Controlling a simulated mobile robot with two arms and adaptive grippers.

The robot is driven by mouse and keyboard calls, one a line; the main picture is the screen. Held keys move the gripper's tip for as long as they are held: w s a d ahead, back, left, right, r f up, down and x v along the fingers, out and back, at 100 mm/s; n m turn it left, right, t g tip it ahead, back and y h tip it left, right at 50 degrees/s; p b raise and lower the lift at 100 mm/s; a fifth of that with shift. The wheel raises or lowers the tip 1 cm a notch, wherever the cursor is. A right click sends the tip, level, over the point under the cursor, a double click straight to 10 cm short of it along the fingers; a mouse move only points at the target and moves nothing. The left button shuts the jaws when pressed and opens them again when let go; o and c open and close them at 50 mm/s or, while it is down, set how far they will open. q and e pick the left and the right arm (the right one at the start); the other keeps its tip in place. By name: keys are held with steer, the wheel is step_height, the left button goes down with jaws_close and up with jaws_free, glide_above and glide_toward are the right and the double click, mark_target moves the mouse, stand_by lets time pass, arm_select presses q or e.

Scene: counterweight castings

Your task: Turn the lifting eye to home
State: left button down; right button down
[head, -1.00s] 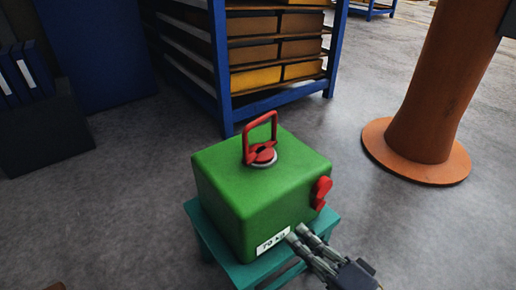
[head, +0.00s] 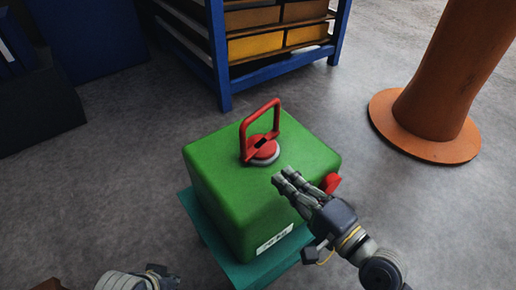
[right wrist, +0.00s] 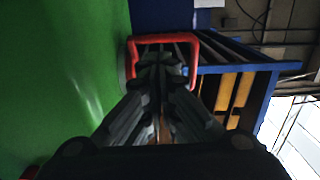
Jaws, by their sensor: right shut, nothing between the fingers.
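The lifting eye (head: 274,105) is a red loop standing up from a red round base with a grey collar. It sits on top of a green block-shaped casting (head: 215,165). In the right wrist view the red loop (right wrist: 160,39) shows just beyond my fingertips. My right gripper (head: 284,175) is shut and empty, over the top's right front part, a little in front of the eye and apart from it in the head view. My left gripper (head: 158,275) only partly shows at the bottom edge; its jaws cannot be made out.
The casting stands on a teal stand (head: 210,240). A red part (head: 332,183) sticks out of its right side, partly behind my right gripper. A white label (head: 274,239) is on the front. A blue rack (head: 222,75) stands behind, an orange column (head: 430,105) at right. Grey floor lies between.

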steer(key=x, duration=0.9)
steer(key=shift+w+a+b, duration=0.25)
steer(key=shift+w+b, duration=0.05)
steer(key=shift+b, duration=0.05)
arm_select(q)
steer(key=shift+w+f, duration=0.1)
steer(key=shift+f, duration=0.2)
arm_select(e)
steer(key=shift+w+a, duration=0.1)
